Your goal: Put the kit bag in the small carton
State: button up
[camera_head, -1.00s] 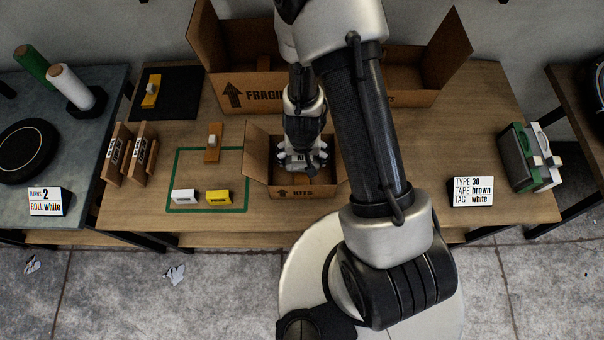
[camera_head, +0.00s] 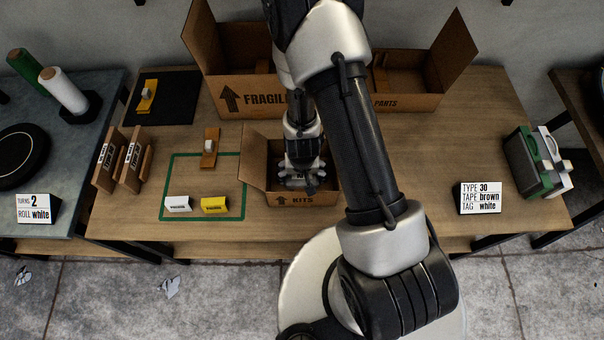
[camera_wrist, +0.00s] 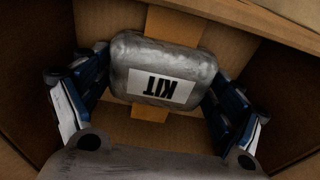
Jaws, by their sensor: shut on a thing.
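The kit bag (camera_wrist: 165,62) is a grey, rounded pouch with a white label reading KIT, upside down in the wrist view. My gripper (camera_wrist: 160,95) has its two fingers on the left and right sides of the bag and is shut on it. In the head view my gripper (camera_head: 302,182) points down inside the small carton (camera_head: 302,199), an open brown box marked KITS. The wrist view shows the carton's floor (camera_wrist: 150,128) with a lighter tape strip below the bag. I cannot tell whether the bag touches the floor.
Large cartons marked FRAGILE (camera_head: 262,97) and PARTS (camera_head: 405,102) stand behind. Left of the small carton are a green outlined area (camera_head: 203,218) with white and yellow blocks, and two upright wooden pieces. A sign (camera_head: 480,197) stands right.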

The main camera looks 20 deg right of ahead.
jog(key=o, duration=1)
jog(key=shift+o, duration=0.2)
notch_tip(320, 180, up, 12)
jog(key=s+p, duration=0.2)
jog(key=p, duration=0.5)
notch_tip(320, 180, up, 9)
jog(key=y, duration=0.1)
send_over(302, 180)
jog(key=w+a, duration=0.2)
notch_tip(302, 180, up, 12)
jog(key=s+n+t, duration=0.2)
jog(key=s+d+r+n, duration=0.1)
jog(key=s+d+r, duration=0.1)
jog(key=s+r, duration=1.1)
jog(key=shift+s+d+r+n+t, duration=0.2)
jog(key=shift+d+r+n+t, duration=0.15)
jog(key=shift+r, duration=0.2)
